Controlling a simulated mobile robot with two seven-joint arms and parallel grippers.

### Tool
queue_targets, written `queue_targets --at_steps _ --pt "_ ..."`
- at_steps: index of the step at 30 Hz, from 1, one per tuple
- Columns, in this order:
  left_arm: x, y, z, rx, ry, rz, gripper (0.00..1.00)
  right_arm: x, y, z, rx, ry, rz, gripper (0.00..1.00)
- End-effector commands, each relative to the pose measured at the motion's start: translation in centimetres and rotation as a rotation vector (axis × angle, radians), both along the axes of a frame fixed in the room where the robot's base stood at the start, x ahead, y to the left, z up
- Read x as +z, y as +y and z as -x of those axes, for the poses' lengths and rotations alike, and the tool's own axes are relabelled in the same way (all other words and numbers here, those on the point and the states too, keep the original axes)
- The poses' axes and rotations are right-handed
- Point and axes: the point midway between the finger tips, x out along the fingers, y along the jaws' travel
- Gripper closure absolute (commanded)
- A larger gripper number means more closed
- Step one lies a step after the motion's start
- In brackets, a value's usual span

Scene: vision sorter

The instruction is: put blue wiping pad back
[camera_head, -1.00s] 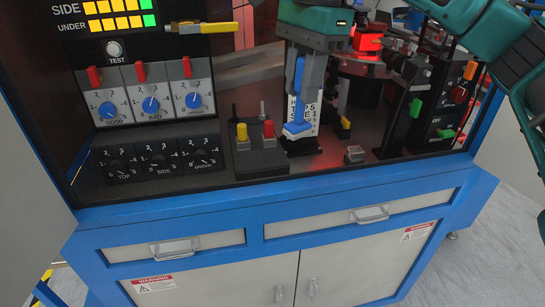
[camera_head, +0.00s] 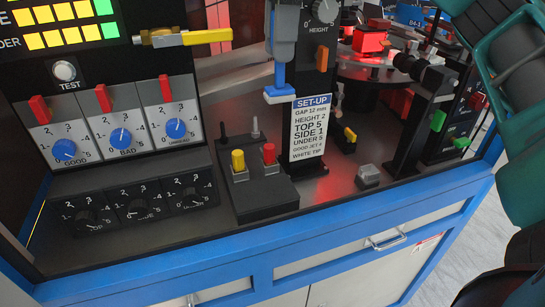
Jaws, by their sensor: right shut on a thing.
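The blue wiping pad (camera_head: 279,94) has a flat blue foot with a pale underside and an upright blue handle. It hangs upright in front of the upper left corner of the white SET-UP card, above the machine's deck. My right gripper (camera_head: 286,38) is shut on the handle. My left gripper is not in view. I cannot make out a holder for the pad.
A black box with yellow and red buttons (camera_head: 256,190) stands below the pad. The SET-UP card (camera_head: 308,130) is close on the right. A yellow-handled valve (camera_head: 190,38) sticks out on the left. A small grey block (camera_head: 368,175) sits on the deck (camera_head: 330,195).

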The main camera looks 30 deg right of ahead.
Motion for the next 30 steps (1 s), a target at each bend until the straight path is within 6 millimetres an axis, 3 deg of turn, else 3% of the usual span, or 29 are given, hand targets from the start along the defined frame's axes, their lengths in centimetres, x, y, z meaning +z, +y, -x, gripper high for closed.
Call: queue_targets --at_steps 7,15,30 --pt "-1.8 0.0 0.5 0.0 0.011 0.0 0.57 -5.5 0.0 0.1 0.0 0.006 -0.001 1.0" --pt "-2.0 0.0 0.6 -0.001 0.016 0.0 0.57 -12.0 -0.1 0.1 -0.004 0.003 0.001 1.0" --pt "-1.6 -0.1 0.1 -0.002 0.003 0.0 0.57 -18.3 -0.1 0.1 -0.003 0.002 -0.001 1.0"
